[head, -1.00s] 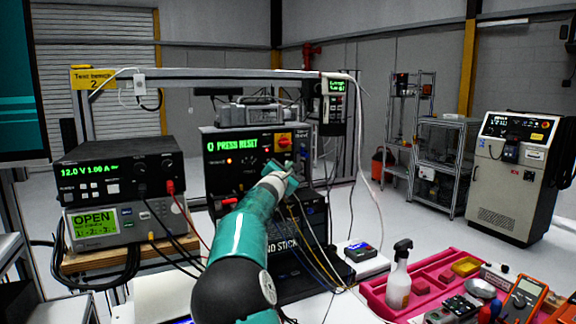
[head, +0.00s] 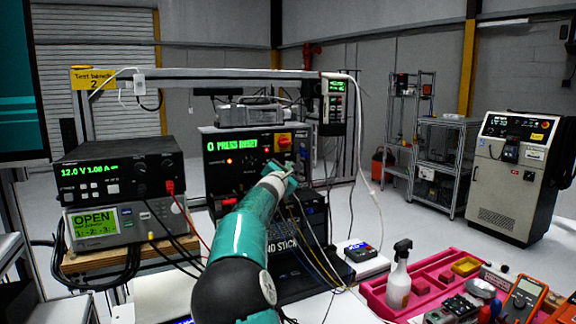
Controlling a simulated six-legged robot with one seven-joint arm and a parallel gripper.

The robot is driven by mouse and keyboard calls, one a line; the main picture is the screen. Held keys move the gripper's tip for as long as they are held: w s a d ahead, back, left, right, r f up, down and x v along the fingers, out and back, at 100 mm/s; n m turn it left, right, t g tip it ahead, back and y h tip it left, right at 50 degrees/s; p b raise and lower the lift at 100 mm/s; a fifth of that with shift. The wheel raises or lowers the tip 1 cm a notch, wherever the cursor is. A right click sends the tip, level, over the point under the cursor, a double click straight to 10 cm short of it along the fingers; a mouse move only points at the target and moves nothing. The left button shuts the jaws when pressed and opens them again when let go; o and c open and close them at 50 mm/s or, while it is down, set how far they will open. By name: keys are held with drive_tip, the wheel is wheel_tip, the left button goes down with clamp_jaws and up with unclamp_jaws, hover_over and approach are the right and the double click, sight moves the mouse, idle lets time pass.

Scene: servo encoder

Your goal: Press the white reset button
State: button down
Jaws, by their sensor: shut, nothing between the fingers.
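The black test unit (head: 216,168) stands on the bench at the middle. My teal arm reaches up to the unit's front. My gripper (head: 290,167) is shut and empty, in front of the right part of the panel. I cannot make out the white reset button; the gripper and arm cover part of the panel. Whether the fingertips touch the panel cannot be told.
A power supply (head: 118,168) sits on a meter reading OPEN (head: 92,222) at the left. Thin cables hang below my gripper. A spray bottle (head: 399,275) and a pink tray (head: 437,272) with tools are at the lower right. A bench frame (head: 220,73) crosses above.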

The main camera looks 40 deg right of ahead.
drive_tip(key=shift+w, duration=0.15)
drive_tip(key=shift+w+d, duration=0.1)
drive_tip(key=shift+w, duration=0.3)
idle(0.5)
drive_tip(key=shift+s, duration=0.5)
drive_tip(key=s+a, duration=0.2)
drive_tip(key=s, duration=0.3)
drive_tip(key=shift+s, duration=0.4)
idle(0.9)
